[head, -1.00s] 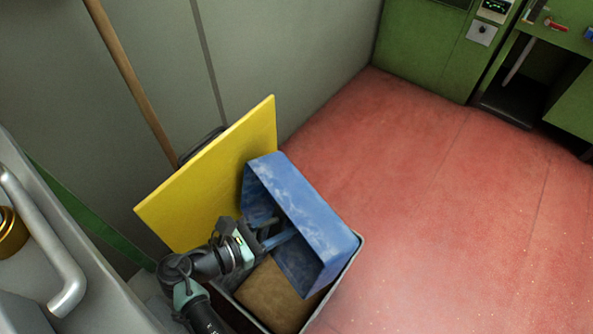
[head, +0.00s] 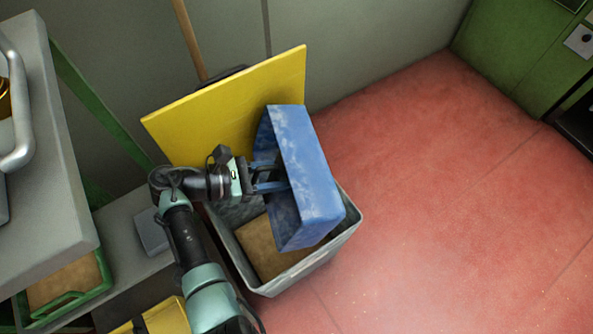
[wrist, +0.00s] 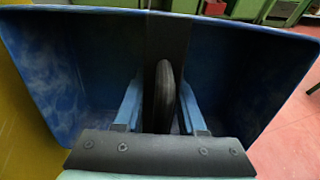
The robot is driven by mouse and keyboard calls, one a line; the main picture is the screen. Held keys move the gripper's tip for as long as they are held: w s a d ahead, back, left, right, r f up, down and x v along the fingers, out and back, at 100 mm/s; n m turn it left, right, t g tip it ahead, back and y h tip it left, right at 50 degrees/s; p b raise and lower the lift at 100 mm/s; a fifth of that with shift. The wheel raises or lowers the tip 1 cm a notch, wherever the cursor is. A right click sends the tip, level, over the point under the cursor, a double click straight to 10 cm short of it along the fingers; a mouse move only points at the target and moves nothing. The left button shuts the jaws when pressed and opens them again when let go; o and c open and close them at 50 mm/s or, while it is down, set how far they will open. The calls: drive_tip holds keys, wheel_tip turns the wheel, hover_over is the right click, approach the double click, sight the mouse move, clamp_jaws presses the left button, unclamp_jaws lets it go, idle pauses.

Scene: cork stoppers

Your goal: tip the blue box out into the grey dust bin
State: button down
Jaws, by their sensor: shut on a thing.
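The blue box (head: 318,180) is tipped on its side above the grey dust bin (head: 290,284), its open side turned left toward my arm. My gripper (head: 280,176) reaches into the open side and is shut on the box. In the wrist view, the box's inside (wrist: 50,75) shows blue walls and no loose contents. A dark strip and a dark rounded piece (wrist: 165,90) lie between my fingers; the exact grip is hard to tell. The bin stands on the floor with a flat brown mass (head: 262,248) inside; the box hides part of it.
A yellow panel (head: 215,112) stands upright right behind the bin, against the grey wall, with a wooden pole (head: 188,38) behind it. A grey bench (head: 50,200) and a green tray (head: 85,290) are at left. The red floor (head: 450,210) at right is clear.

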drive_tip(key=d+y+p, duration=0.1)
drive_tip(key=d+g+y+p, duration=0.1)
drive_tip(key=y+p, duration=0.1)
drive_tip(key=w+d+r+g+y+p, duration=0.1)
drive_tip(key=y, duration=0.1)
drive_tip(key=shift+p, duration=0.3)
drive_tip(key=shift+w+d+y, duration=0.15)
drive_tip(key=shift+d+y, duration=0.15)
drive_tip(key=shift+y, duration=0.6)
drive_tip(key=shift+d+r+g+y+p, duration=0.15)
drive_tip(key=shift+g+y+p, duration=0.25)
drive_tip(key=shift+y+p, duration=0.1)
drive_tip(key=shift+f+g+y+p, duration=0.3)
drive_tip(key=shift+f+y+p, duration=0.2)
drive_tip(key=shift+y+p, duration=0.45)
drive_tip(key=shift+f+g+y+p, duration=0.3)
drive_tip(key=shift+f+y+p, duration=0.35)
drive_tip(key=shift+y, duration=0.3)
drive_tip(key=shift+f+g+y, duration=0.3)
drive_tip(key=shift+f+y, duration=0.4)
drive_tip(key=shift+f, duration=0.05)
drive_tip(key=shift+f+y, duration=0.2)
drive_tip(key=shift+y, duration=0.2)
